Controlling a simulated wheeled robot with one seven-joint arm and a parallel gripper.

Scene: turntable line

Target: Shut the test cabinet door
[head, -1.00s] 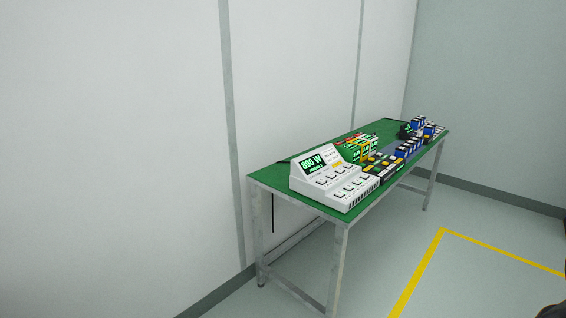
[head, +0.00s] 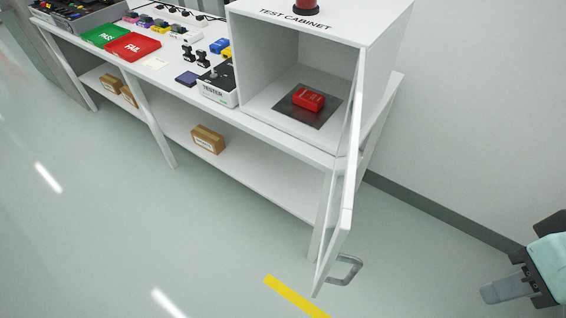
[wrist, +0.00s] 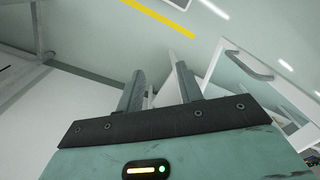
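The test cabinet (head: 380,24) is a white box at the right end of a white bench. Its door (head: 345,200) stands wide open, swung out past the bench's front edge and seen nearly edge-on. A grey bar handle (head: 347,270) is near the door's free edge; a white panel with a similar handle (wrist: 250,67) shows in the wrist view. A red device (head: 308,99) lies on a dark plate inside the cabinet. My gripper (head: 500,290) is at the lower right, apart from the door. The wrist view shows its two fingers (wrist: 159,82) spread and empty.
The bench (head: 270,117) carries a tester (head: 217,88), a green tray (head: 105,35), a red tray (head: 132,46) and small parts. Cardboard boxes (head: 208,139) sit on its lower shelf. A wall (head: 480,120) stands behind at right. Floor (head: 420,270) between door and gripper is clear.

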